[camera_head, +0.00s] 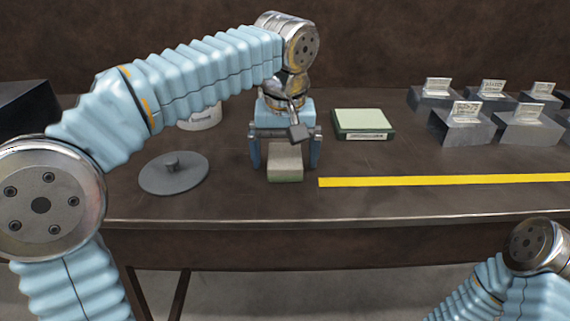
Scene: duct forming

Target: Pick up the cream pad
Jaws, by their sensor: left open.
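The cream pad (285,164) is a small block with a cream-beige top and a greenish lower edge, lying on the dark table near the middle. My left gripper (285,155) points down over it, open, with one finger on each side of the pad. Small gaps show between the fingers and the pad's sides. The far part of the pad is hidden under the gripper. My right gripper is out of the picture; only part of that arm shows at the lower right.
A grey lidded disc (174,174) lies left of the pad, with a white container (200,117) behind it. A green block (363,123) lies to the right. A yellow strip (440,181) runs rightward. Several grey blocks with plates (461,128) stand at the right.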

